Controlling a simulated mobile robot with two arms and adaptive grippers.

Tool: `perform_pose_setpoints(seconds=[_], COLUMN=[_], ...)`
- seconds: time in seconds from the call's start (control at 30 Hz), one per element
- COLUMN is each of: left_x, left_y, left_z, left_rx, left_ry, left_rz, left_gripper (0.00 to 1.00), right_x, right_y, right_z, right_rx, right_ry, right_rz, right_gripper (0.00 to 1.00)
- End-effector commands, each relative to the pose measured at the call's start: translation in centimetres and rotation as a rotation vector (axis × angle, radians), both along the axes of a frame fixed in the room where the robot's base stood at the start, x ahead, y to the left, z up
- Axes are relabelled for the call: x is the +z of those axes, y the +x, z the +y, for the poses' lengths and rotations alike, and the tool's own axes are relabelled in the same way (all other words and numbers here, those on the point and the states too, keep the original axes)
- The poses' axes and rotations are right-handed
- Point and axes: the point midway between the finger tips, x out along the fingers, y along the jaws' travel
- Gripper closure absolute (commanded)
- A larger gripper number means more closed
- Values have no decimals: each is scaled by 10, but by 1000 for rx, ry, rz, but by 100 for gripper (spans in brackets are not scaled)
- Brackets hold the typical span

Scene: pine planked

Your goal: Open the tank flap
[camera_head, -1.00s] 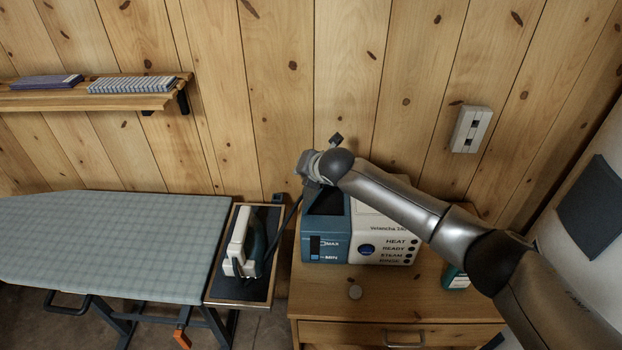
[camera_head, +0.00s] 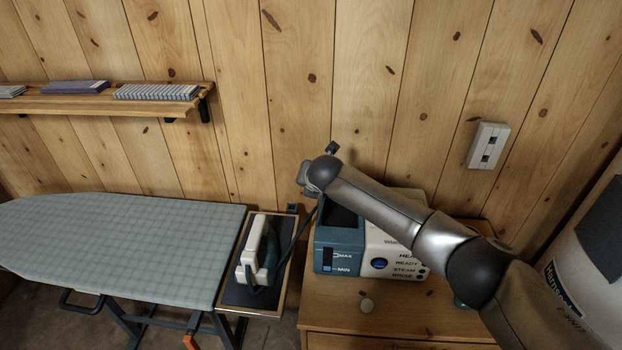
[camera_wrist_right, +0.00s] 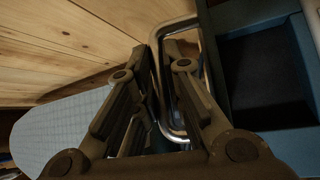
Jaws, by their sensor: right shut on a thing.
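The blue water tank (camera_head: 339,238) with its MAX/MIN window is the left part of the steam station on the cabinet. Its top shows a dark recess, which also appears at the right in the right wrist view (camera_wrist_right: 265,70). My right gripper (camera_head: 307,180) is at the tank's upper left, beside the recess. In the right wrist view its fingers (camera_wrist_right: 155,105) are shut around a bent metal bar (camera_wrist_right: 157,55), a loop handle beside the tank. The flap itself cannot be clearly made out; the gripper and forearm hide part of the tank top. My left gripper is out of view.
An iron (camera_head: 256,252) stands on a rest (camera_head: 243,295) at the end of the ironing board (camera_head: 120,245), left of the cabinet (camera_head: 330,318). A shelf (camera_head: 100,103) and socket (camera_head: 487,146) are on the wall.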

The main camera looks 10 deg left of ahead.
Motion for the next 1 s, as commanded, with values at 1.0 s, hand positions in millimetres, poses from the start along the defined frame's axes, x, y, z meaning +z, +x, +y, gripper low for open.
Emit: perform_pose_setpoints(seconds=[1.0], left_x=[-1], left_y=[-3], left_z=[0], left_rx=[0], left_ry=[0], left_rz=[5], left_gripper=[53], right_x=[18], right_y=[-32], right_z=[-4], right_rx=[10], right_ry=[1], right_rz=[13], right_gripper=[67])
